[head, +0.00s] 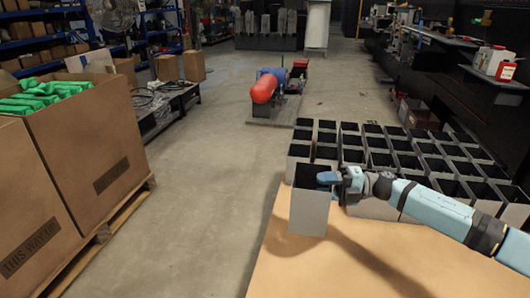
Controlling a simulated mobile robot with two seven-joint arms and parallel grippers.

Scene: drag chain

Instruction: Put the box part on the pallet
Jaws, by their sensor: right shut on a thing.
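A grey open-topped box part (308,213) with a dark inside is at the front left corner of the group of boxes. My right gripper (328,181), blue at its tip, is shut on this box part's right upper rim. I cannot tell whether the box part touches the tan surface below it. Several like box parts (377,161) stand in close rows behind and to the right, partly hidden by my right arm. A wooden pallet (108,236) shows at the left under large cardboard boxes. My left gripper is not in view.
The tan surface (330,268) is bare in front of the box part. A large cardboard box (88,143) with green items stands at left. A red and blue machine (265,88) is on the floor behind. The concrete floor (205,190) between is clear. Shelves line both sides.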

